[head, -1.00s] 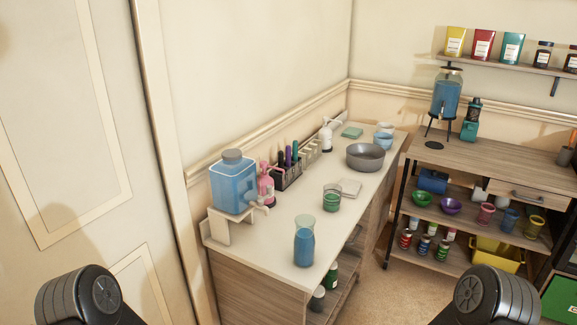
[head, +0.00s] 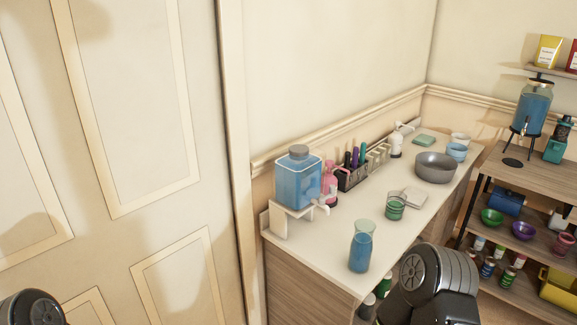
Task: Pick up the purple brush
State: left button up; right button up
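The purple brush (head: 355,157) stands upright in a dark rack (head: 352,178) on the white counter, in the head view. A black brush (head: 347,160) is on its left and a teal one (head: 364,154) on its right. Only the upper part of the purple brush shows; its lower end is hidden by the rack. My arms show as dark rounded links at the bottom left and bottom right. Both grippers are out of view.
On the counter (head: 325,250) are a blue dispenser (head: 298,180), a pink bottle (head: 330,185), a blue carafe (head: 361,247), a green glass (head: 396,206) and a grey bowl (head: 435,167). A shelf unit (head: 525,180) stands right. A door (head: 130,120) fills the left.

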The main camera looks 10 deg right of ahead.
aim_at(355, 154)
jog(key=l+u, duration=1)
jog(key=l, duration=0.2)
jog(key=k+l+u, duration=0.1)
jog(key=l+u, duration=0.4)
jog(key=k+l, duration=0.15)
jog(key=l, duration=0.25)
jog(key=k+l+u, duration=0.1)
jog(key=l, duration=0.3)
jog(key=k+l, duration=0.15)
jog(key=l, duration=0.25)
jog(key=k+l+u, duration=0.1)
jog(key=l, duration=0.25)
jog(key=k+l, duration=0.2)
jog(key=l, duration=0.2)
jog(key=k+l, duration=0.15)
jog(key=l, duration=0.2)
jog(key=k+l+u, duration=0.1)
jog(key=l, duration=0.3)
jog(key=k+l, duration=0.25)
jog(key=l+u, duration=0.05)
jog(key=l, duration=0.05)
